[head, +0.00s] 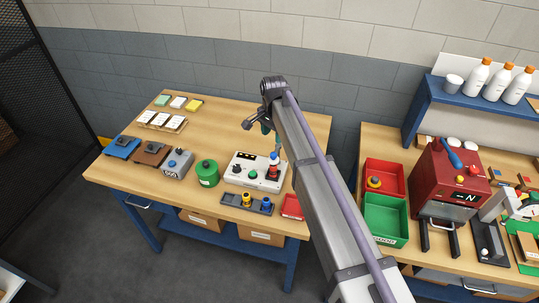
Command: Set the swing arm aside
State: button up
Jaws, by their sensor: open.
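A white fixture box (254,178) with coloured knobs and a red upright part (273,172) with a blue top stands at the front right of the left bench. I cannot tell for sure which part is the swing arm; it is small here and may be partly hidden. My gripper (277,144) is above and behind the box, at the end of my arm, and appears apart from it. It is open, and I see nothing held in it. My arm covers the right end of the bench.
A dark tray (246,204) and a small red bin (292,207) lie in front. The bench's back middle is clear. A red press (446,185) stands on the right bench.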

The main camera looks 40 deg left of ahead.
aim_at(274, 154)
notch_tip(274, 154, down, 10)
jog(key=b, duration=0.8)
jog(key=shift+r, duration=0.25)
jog(key=shift+d+r, duration=0.1)
jog(key=shift+r, duration=0.1)
grip_shut()
